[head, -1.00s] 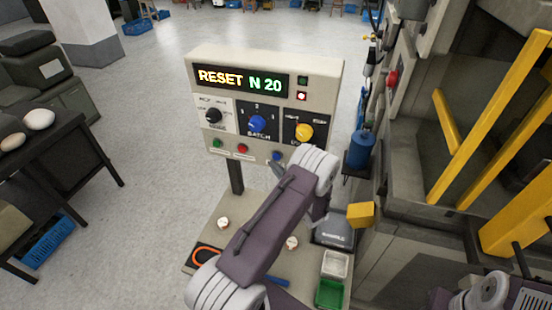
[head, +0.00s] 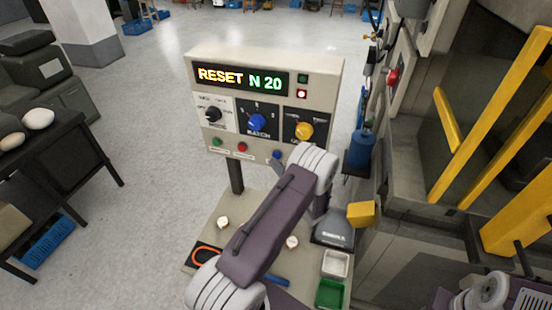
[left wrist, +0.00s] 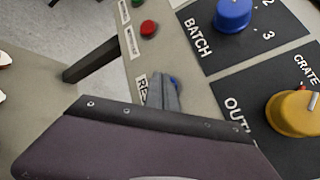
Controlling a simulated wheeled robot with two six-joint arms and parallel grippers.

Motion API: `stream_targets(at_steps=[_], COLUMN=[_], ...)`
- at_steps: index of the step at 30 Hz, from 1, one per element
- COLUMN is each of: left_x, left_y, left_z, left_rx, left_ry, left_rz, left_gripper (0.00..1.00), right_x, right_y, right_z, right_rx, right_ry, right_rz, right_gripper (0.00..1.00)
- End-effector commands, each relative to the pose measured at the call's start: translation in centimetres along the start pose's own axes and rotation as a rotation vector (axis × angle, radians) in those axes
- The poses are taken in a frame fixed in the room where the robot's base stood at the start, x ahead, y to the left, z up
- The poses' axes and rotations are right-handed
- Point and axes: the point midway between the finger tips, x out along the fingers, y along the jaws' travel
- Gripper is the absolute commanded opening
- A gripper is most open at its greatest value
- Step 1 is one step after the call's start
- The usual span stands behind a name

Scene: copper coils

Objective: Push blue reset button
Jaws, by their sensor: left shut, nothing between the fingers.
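The small blue reset button (head: 277,155) is on the lower right of the control panel's face, below the yellow knob. In the left wrist view the blue button (left wrist: 174,82) shows only in part beside and behind my fingers. My left gripper (head: 274,164) is mostly hidden behind its wrist in the head view, with its tip close to the button. In the left wrist view the left gripper (left wrist: 165,88) is shut and empty, its fingertips overlapping the button. I cannot tell whether they touch it. My right gripper is not in view.
The control panel (head: 330,75) reads "RESET N 20", with a red light lit. A green button (head: 217,142) and a red button (head: 242,147) sit left of the blue one. Above are the black, blue (head: 257,122) and yellow (head: 304,131) knobs. A machine with yellow bars stands at right.

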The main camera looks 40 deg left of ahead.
Motion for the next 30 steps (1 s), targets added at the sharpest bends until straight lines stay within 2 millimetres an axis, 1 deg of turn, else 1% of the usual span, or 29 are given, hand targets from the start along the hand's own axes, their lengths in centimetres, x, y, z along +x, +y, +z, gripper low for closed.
stream_targets(at_steps=[1, 11, 30], left_x=[0.11, 0.13, 0.65], left_y=[0.01, -0.10, -0.45], left_z=[-0.13, -0.07, -0.46], left_rx=[-0.001, 0.000, -0.001], left_ry=[-0.001, -0.001, -0.001], left_rz=[0.000, 0.000, 0.000], left_gripper=[0.00, 0.00, 0.00], right_x=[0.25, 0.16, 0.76], right_y=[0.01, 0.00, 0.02], right_z=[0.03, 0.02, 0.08], right_rx=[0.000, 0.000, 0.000], right_ry=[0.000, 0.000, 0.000], right_rz=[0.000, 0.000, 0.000], right_gripper=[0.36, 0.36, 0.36])
